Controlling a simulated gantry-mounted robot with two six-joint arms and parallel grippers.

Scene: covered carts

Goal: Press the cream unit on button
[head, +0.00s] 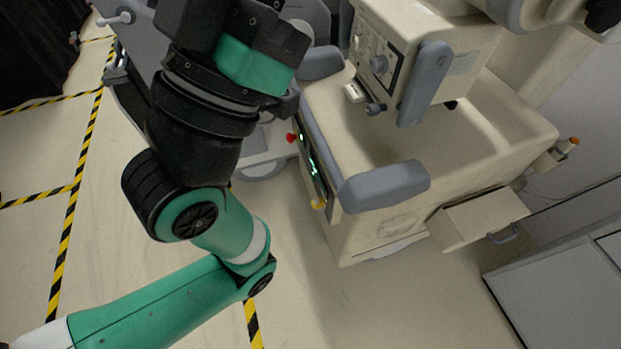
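The cream unit (387,224) is a large cart with grey bumpers, right of centre in the head view. Its narrow dark control panel (322,187) faces left and is seen at a steep angle. The panel has green lit marks (313,167), a red knob (291,137) at its far end and a small yellow part (319,205) at its near end. I cannot tell which part is the on button. My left arm rises from the lower left. Its dark wrist end is near the top, left of the panel and apart from it in the picture; its fingertips cannot be made out. My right gripper is not in view.
A grey bumper (385,187) sticks out beside the panel. A cream upper housing (418,45) with knobs overhangs the unit. Grey equipment (307,15) stands behind my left wrist. A grey cabinet (560,290) is at lower right. Floor (110,220) is clear at left, with striped tape.

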